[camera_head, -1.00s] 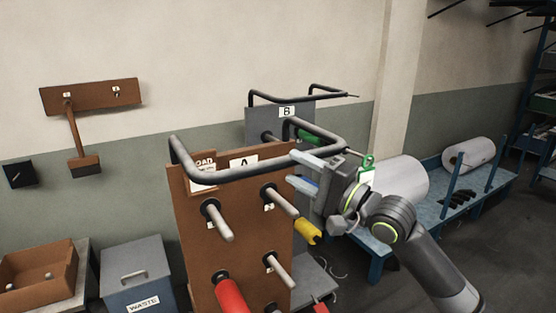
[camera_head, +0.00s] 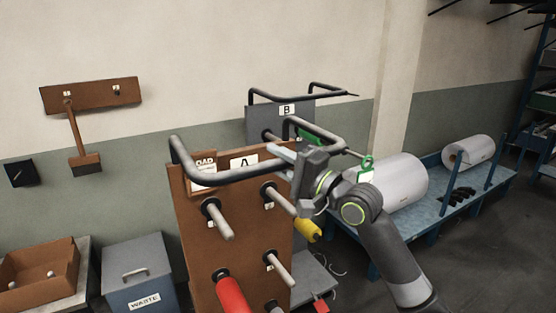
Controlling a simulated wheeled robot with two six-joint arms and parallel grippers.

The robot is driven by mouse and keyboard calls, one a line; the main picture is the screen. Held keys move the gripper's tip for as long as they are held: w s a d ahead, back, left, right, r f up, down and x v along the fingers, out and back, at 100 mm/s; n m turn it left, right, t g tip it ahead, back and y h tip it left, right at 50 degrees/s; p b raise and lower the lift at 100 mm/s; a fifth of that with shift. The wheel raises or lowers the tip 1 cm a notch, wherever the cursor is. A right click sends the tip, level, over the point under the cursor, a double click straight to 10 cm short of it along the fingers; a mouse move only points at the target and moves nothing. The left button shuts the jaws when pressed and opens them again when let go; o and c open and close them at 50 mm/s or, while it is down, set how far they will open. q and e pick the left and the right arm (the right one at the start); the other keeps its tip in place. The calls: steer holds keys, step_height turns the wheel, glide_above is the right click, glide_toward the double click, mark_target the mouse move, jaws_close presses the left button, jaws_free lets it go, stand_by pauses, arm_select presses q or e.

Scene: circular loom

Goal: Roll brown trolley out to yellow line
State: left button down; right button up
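The brown trolley (camera_head: 240,245) stands in the middle, its upright panel marked A, with pegs and a dark tubular handle (camera_head: 225,175) along its top. My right gripper (camera_head: 282,161) is at the right part of this handle. Its pale fingers are apart, one above and one below the bar; whether they touch it I cannot tell. The lower finger is partly hidden. My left gripper is out of view. No yellow line shows.
A grey trolley marked B (camera_head: 262,125) stands behind. A grey waste bin (camera_head: 140,275) and a brown box (camera_head: 40,280) are at left. A blue rack (camera_head: 445,210) with white rolls is at right. Dark floor (camera_head: 490,265) lies open at lower right.

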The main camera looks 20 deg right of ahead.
jaws_close()
steer(key=shift+f, duration=0.1)
stand_by(1.0)
